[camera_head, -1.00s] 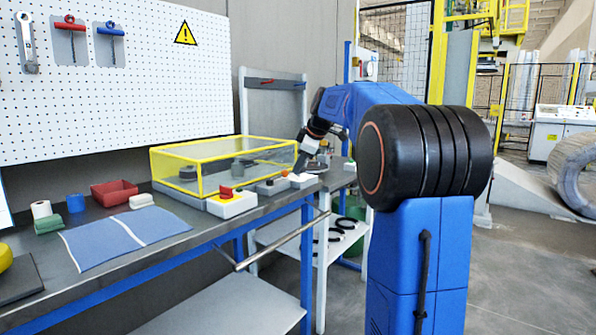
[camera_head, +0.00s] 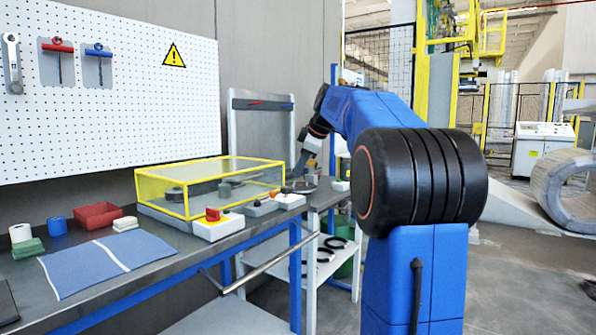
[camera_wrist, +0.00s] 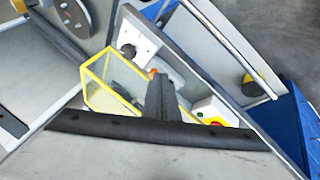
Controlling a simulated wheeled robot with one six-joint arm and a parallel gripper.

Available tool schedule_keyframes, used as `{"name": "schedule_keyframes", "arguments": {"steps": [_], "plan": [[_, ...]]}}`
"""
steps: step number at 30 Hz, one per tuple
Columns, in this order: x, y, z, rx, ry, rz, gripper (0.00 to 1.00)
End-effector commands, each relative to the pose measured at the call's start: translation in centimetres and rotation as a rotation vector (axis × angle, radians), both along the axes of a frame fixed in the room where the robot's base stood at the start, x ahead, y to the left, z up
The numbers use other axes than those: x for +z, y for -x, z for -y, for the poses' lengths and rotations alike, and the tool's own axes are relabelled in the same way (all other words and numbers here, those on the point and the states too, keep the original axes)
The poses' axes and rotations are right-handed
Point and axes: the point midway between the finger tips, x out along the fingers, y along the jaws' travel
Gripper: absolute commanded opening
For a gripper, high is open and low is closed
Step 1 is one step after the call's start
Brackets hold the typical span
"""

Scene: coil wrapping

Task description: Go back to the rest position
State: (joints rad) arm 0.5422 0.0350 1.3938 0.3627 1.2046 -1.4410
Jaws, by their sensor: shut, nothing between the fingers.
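My gripper (camera_head: 298,172) is at the end of my blue arm, over the right end of the workbench (camera_head: 235,240) in the head view. It points downward beside the right end of a yellow-framed clear case (camera_head: 205,185). Its fingers are small and partly hard to make out there. In the wrist view, dark shut fingers (camera_wrist: 161,98) stand in front of the case (camera_wrist: 98,88), with nothing held between them. The black and blue links of my arm hide part of the area to the right.
A red-button box (camera_head: 218,226) and smaller control boxes stand along the bench edge. A blue cloth (camera_head: 105,265), a red bin (camera_head: 98,215) and small rolls lie left. A pegboard (camera_head: 110,120) backs the bench. A large coil (camera_head: 555,180) and open floor are at right.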

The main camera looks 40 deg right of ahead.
Motion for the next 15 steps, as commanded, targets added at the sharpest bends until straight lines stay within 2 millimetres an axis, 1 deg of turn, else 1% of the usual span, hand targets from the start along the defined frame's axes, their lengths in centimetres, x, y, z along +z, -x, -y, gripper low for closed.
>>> {"name": "schedule_keyframes", "arguments": {"steps": [8,10,11,13,14,15], "plan": [[0.0,0.0,0.0,0.0,0.0,0.0,0.0],[-0.1,0.2,-0.4,-0.004,-0.004,-0.002,0.0],[-0.2,0.4,-0.8,-0.008,-0.007,-0.005,0.0],[-0.5,1.2,-2.1,-0.024,-0.02,-0.011,0.0],[-0.8,1.6,-2.8,-0.036,-0.028,-0.016,0.0],[-1.1,2.4,-4.0,-0.054,-0.041,-0.023,0.0]]}}
